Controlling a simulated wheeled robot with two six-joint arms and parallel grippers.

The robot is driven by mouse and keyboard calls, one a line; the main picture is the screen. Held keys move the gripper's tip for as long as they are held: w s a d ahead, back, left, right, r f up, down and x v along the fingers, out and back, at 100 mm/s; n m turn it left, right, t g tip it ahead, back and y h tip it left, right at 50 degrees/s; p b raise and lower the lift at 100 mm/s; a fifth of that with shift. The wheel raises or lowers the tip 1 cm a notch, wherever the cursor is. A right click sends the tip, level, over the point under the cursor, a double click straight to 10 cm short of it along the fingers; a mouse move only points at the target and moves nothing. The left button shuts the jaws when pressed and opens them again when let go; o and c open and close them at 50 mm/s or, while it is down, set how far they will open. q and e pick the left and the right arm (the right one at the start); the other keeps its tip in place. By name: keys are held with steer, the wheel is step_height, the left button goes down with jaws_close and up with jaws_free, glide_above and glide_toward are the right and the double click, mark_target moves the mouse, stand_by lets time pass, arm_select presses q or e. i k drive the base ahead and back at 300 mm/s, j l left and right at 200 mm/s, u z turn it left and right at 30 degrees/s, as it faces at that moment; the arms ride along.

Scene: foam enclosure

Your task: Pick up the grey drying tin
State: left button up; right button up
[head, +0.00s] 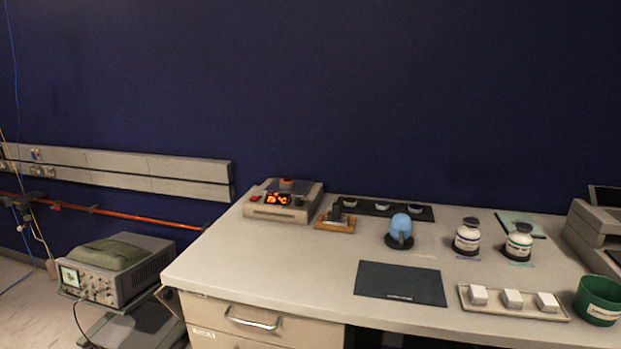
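No object in the head view is clearly a grey drying tin. Three small round tins or dishes with pale insides (381,206) sit in a row on a dark strip (366,211) at the back of the bench; their outer colour is too small to tell. A dark item (336,213) stands on a small wooden block (334,224) left of them, its shape unclear. Neither of my grippers shows in the head view.
On the bench (220,262) are a hotplate-like device with a lit display (278,199), a blue rounded item (400,227), two white jars (467,237) (519,241), a dark mat (400,283), a tray of white blocks (470,304) and a green bin (598,300). The bench's front left is clear.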

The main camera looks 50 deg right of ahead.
mark_target(286, 184)
steer(key=i+j+z, duration=0.1)
steer(key=i+z, duration=0.2)
steer(key=z, duration=0.15)
steer(key=i+j+z, duration=0.15)
steer(key=z, duration=0.3)
steer(key=i+j+z, duration=0.3)
steer(key=z, duration=0.2)
steer(key=i+j+z, duration=0.15)
steer(key=j+z, duration=0.3)
steer(key=l, duration=0.1)
